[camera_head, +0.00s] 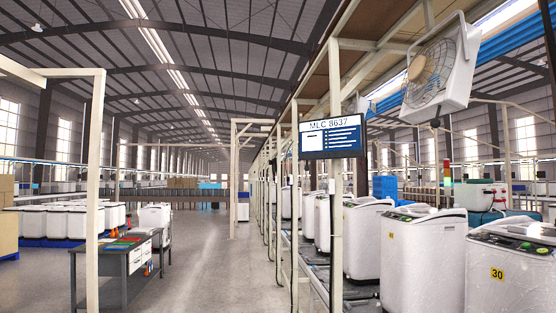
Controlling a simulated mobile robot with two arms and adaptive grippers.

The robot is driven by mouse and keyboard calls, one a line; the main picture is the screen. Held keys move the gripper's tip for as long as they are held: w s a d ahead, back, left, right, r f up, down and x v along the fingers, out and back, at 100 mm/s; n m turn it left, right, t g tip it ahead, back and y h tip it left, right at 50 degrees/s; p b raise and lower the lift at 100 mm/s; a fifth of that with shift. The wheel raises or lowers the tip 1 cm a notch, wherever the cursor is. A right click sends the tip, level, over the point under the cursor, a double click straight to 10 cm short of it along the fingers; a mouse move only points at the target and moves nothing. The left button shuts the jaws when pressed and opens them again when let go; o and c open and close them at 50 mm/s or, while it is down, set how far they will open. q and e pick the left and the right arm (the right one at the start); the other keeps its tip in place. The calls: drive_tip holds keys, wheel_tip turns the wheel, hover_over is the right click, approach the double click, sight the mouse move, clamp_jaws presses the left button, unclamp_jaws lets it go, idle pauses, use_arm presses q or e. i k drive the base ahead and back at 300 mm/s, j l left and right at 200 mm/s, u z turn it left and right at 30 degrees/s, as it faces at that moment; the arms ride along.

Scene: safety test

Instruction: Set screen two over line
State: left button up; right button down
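A flat screen (331,136) hangs beside the cream frame posts at the centre right, above the near end of the line. It shows "MLC 8637", a white panel and several lines on blue. The line (362,292) carries a row of white washing machines (380,238) that runs from the right foreground into the distance. I cannot tell which screen is screen two. Neither of my grippers is in view.
A large fan (436,71) hangs at the upper right. A grey workbench (121,262) with coloured items stands left of the aisle. More white machines (68,220) stand behind it. A cream post (95,200) rises at the left. The central aisle (212,265) is clear.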

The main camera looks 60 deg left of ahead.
sight(339, 137)
drive_tip(key=i+j+u, duration=0.35)
drive_tip(key=j, duration=0.2)
drive_tip(key=i+j+u, duration=0.2)
drive_tip(key=j+u, duration=0.2)
drive_tip(key=i+j+u, duration=0.35)
drive_tip(key=i+j, duration=0.05)
drive_tip(key=j, duration=0.05)
